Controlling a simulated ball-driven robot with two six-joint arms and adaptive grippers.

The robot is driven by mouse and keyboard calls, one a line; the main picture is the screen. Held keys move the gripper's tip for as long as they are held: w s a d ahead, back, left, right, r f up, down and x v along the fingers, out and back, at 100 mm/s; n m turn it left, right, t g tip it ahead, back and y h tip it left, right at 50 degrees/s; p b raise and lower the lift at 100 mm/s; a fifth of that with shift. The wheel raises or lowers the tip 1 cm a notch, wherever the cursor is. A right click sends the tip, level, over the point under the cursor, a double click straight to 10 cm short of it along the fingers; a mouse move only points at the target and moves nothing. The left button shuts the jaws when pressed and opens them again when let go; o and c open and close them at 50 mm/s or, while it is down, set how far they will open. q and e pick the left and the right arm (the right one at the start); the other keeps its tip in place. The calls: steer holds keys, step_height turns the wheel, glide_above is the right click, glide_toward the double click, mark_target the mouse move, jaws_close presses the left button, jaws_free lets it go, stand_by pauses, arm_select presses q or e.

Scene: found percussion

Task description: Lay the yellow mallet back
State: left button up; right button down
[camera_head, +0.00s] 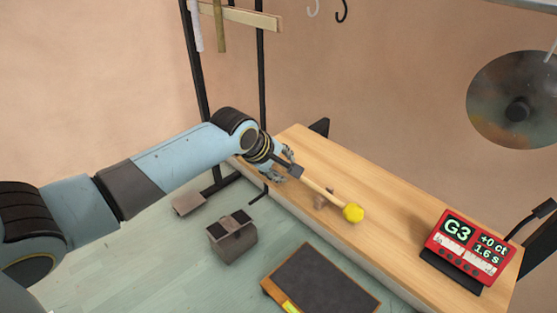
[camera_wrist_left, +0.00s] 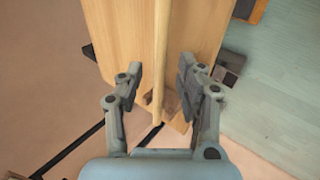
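The yellow mallet has a round yellow head (camera_head: 353,213) and a pale wooden handle (camera_head: 320,191). It lies over the wooden bench (camera_head: 375,195), and its head points toward the lower right in the head view. Small brown supports (camera_head: 323,201) show under the handle; the exact contact is hard to tell. My left gripper (camera_head: 287,168) is at the handle's rear end. In the left wrist view its two fingers (camera_wrist_left: 160,80) stand apart on either side of the handle (camera_wrist_left: 160,50), with a gap on both sides. The mallet's head is outside that view. My right gripper is not in view.
A red tuner display (camera_head: 466,247) reading G3 stands at the bench's right end. A dark slate board (camera_head: 320,281) and a grey block (camera_head: 232,236) are below the bench's front edge. A metal disc (camera_head: 515,100) hangs at upper right. A black frame (camera_head: 262,70) stands behind.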

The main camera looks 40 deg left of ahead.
arm_select(q)
steer(key=v, duration=1.2)
steer(key=shift+f, duration=0.1)
steer(key=s+f+m+g+b, duration=0.15)
steer(key=s+f+b, duration=0.4)
steer(key=f, duration=1.15)
steer(key=s+f+g+b, duration=0.3)
steer(key=s+f, duration=0.5)
steer(key=f, duration=0.9)
steer(key=s+d+f+m+g+b, duration=0.1)
steer(key=s+d+f+m, duration=0.1)
steer(key=s+f+m, duration=0.6)
steer(key=s+d+f+m+g+b, duration=0.1)
steer(key=s+f+m, duration=0.7)
steer(key=s, duration=0.9)
step_height(320, 180, down, 3)
steer(key=shift+s+d+f+y+b, duration=0.1)
steer(key=shift+s+d+y+b, duration=0.2)
steer(key=shift+d+b, duration=0.55)
